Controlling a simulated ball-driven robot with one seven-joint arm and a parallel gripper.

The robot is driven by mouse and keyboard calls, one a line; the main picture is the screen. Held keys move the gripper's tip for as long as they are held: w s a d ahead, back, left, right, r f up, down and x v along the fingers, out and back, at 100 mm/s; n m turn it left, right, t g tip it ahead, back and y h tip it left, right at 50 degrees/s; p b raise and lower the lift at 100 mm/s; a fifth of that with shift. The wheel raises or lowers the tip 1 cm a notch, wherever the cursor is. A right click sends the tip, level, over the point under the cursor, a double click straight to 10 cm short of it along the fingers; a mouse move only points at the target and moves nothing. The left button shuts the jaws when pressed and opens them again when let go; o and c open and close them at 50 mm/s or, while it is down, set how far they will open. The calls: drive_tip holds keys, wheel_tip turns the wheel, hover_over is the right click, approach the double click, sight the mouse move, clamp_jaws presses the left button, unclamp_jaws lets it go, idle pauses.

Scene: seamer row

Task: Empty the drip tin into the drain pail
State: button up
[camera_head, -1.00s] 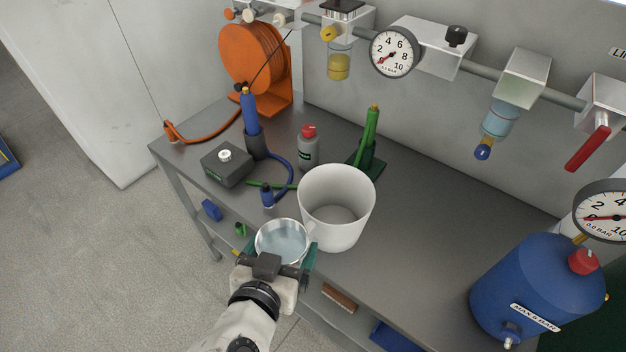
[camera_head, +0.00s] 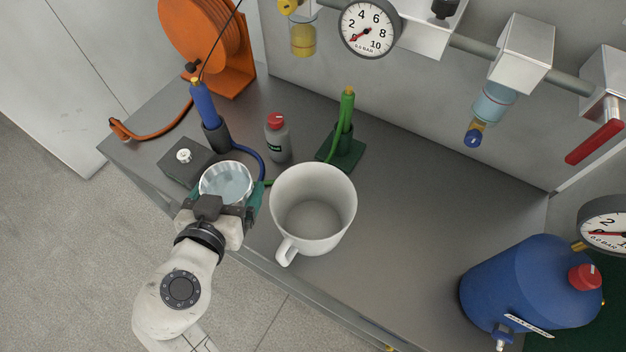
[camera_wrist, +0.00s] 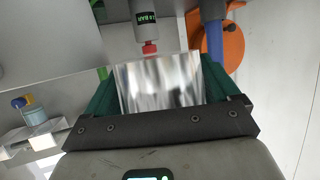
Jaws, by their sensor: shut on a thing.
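The drip tin (camera_head: 228,184) is a round, shiny metal tin with pale, clear liquid in it. My gripper (camera_head: 226,200) is shut on the tin, with a green finger on either side. The tin looks upright and is left of the pail. In the wrist view the tin's shiny wall (camera_wrist: 160,85) shows between the green fingers (camera_wrist: 165,98). The drain pail (camera_head: 312,210) is a large white pail with a handle towards the front. It stands on the grey bench, and the part of its inside that shows looks empty.
On the grey bench (camera_head: 400,240) stand a dark box (camera_head: 186,162), a blue tool (camera_head: 205,105) in a holder, a grey bottle with red cap (camera_head: 278,140) and a green tool (camera_head: 345,115) on a stand. A blue tank (camera_head: 525,280) is at right. Gauges and pipework hang above.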

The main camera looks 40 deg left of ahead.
sight(244, 171)
drive_tip(key=shift+w+r, duration=0.1)
drive_tip(key=shift+r, duration=0.05)
drive_tip(key=shift+w+d+r+m+g+y+p, duration=0.2)
drive_tip(key=shift+d+r+m+p, duration=0.1)
drive_tip(key=shift+r+p, duration=0.3)
drive_tip(key=shift+w+d+r+m+g+y+p, duration=0.1)
drive_tip(key=shift+w+d+r+m+y+p, duration=0.15)
drive_tip(key=shift+r+p, duration=0.3)
drive_tip(key=shift+w+d+r+m+g+y, duration=0.3)
drive_tip(key=shift+m+y, duration=0.05)
drive_tip(key=shift+m, duration=0.3)
drive_tip(key=shift+w+d+r+m+g+y+p, duration=0.65)
drive_tip(key=shift+w+d+r+m+p, duration=0.25)
drive_tip(key=shift+w+d+m+p, duration=0.25)
idle(0.6)
drive_tip(key=shift+w+d+f+m+y+b, duration=0.15)
drive_tip(key=shift+f+m+y+b, duration=0.25)
drive_tip(key=shift+m+b, duration=0.25)
idle(1.1)
drive_tip(key=shift+d+r+m+g+y+b, duration=0.15)
drive_tip(key=shift+r+m+g+y+b, duration=0.15)
drive_tip(key=shift+r+m+g+y, duration=0.55)
idle(1.7)
